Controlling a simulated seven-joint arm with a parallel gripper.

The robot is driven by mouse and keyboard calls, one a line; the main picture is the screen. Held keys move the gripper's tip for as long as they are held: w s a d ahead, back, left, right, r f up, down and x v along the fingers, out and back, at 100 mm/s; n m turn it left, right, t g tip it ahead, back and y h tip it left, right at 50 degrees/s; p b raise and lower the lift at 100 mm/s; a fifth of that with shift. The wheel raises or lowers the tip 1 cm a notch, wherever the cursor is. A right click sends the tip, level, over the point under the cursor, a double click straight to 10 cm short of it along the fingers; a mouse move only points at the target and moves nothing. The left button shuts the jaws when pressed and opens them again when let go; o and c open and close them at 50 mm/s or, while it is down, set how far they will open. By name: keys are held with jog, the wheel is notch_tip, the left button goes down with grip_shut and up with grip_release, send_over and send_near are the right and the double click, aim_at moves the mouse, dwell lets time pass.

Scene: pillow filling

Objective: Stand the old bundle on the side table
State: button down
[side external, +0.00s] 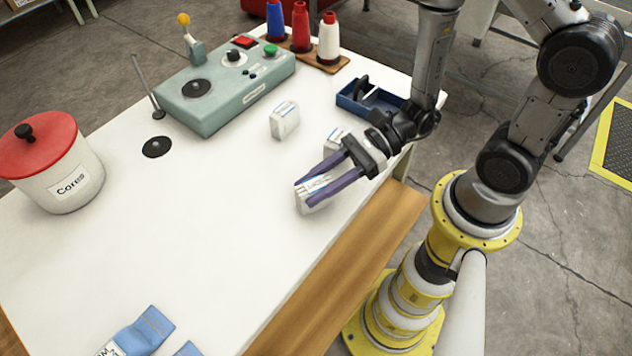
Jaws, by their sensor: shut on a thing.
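My gripper (306,193) has long purple fingers and is shut on a white bundle (318,206) with a printed label, over the white table near its right edge. The fingers hide part of this bundle, and I cannot tell whether it touches the tabletop. A second white bundle (285,121) stands upright on the table beyond the gripper. A third white bundle (334,136) is partly hidden behind the gripper. I cannot tell by look which is the old one. A wooden surface (345,268) runs along the white table's near right edge; I cannot tell if it is the side table.
A teal control box (225,88) with knobs and buttons stands at the back. A jar marked Cores (68,182) is at left. Thread spools (301,32) and a blue tray (372,97) are at back right. Blue cloth pieces (148,330) lie in front. The table's middle is clear.

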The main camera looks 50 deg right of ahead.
jog(key=c, duration=0.5)
grip_release()
jog(key=shift+f, duration=0.1)
jog(key=shift+r, duration=0.2)
jog(key=shift+v, duration=5.9)
jog(key=s+d+r+n+g+h, duration=0.25)
jog(key=s+n+g+h, duration=0.4)
jog(key=n, duration=0.75)
jog(key=w+d+r+n+t+h, duration=0.1)
jog(key=r+n+t+h, duration=0.1)
jog(key=r, duration=0.1)
jog(key=w+d+r+n+t+h, duration=0.1)
jog(key=d+r+n+t+h, duration=0.1)
jog(key=r+n, duration=0.1)
jog(key=w+d+r+n+t+h, duration=0.1)
jog(key=d+r+n+t+h, duration=0.1)
jog(key=r+n+h, duration=0.1)
jog(key=shift+r, duration=0.35)
